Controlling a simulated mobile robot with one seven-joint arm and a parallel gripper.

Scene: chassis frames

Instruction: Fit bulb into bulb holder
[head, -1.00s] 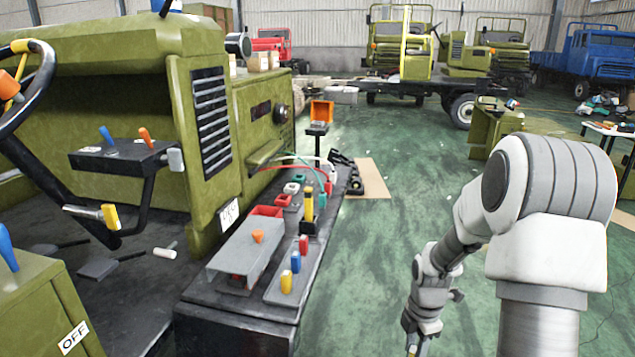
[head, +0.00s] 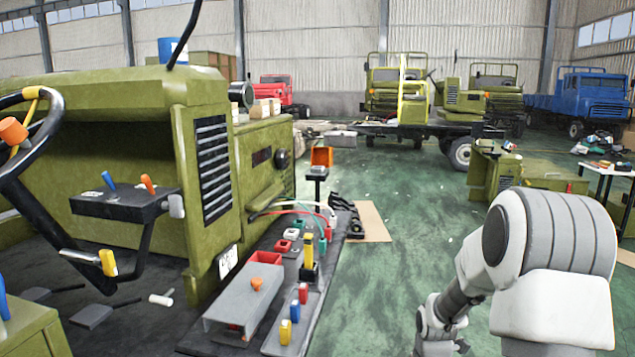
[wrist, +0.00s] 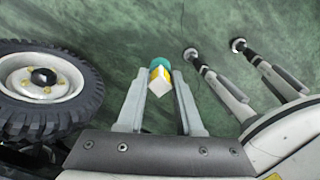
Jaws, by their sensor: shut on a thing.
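In the wrist view, my gripper (wrist: 160,73) is shut on a small piece with white, yellow and teal parts, which I take to be the bulb (wrist: 159,80). It sits between the fingertips, held above the green floor. In the head view my arm is at the lower right, and the gripper itself is below the picture edge. I cannot pick out the bulb holder for sure in either view.
The green vehicle chassis (head: 150,125) fills the left of the head view. Its dark side ledge carries a grey box (head: 243,300) and several coloured switches. In the wrist view a wheel (wrist: 45,85) is at left. Green floor is open mid-picture.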

